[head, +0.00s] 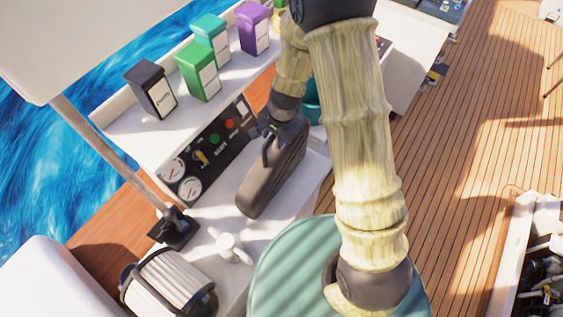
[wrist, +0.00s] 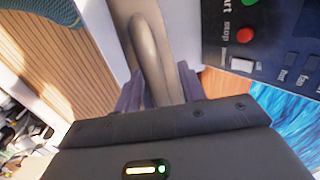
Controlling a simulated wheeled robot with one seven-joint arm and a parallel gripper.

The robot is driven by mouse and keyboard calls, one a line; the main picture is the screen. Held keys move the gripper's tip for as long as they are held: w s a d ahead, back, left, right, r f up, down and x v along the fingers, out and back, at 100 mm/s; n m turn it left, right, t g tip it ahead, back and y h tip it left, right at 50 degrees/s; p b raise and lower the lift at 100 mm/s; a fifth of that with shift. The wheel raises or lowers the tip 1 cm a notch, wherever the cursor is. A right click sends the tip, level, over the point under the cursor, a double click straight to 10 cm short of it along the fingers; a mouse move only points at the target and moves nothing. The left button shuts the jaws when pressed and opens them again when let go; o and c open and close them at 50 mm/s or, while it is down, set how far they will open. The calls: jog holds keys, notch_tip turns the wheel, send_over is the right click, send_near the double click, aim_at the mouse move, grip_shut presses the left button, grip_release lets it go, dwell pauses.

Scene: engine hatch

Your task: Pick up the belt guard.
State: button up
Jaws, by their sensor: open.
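The belt guard (head: 272,178) is a dark brown, long rounded cover on the white ledge, in the middle of the head view. In the wrist view the belt guard (wrist: 147,40) shows as a grey-brown body with a raised handle bar along it. My gripper (head: 277,133) is at the guard's upper end in the head view. In the wrist view my gripper (wrist: 160,88) is open, with one finger on each side of the handle's near end. I cannot tell whether the fingers touch it. The handle's lower part is hidden behind the gripper body.
A black control panel (head: 214,143) with gauges and buttons stands close to the guard's left. Black, green, teal and purple containers (head: 198,72) line the shelf above. A white valve handle (head: 230,248) and a ribbed roller (head: 168,284) are in front. Wooden deck (head: 465,140) lies right.

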dwell(0.3)
grip_shut()
dwell(1.3)
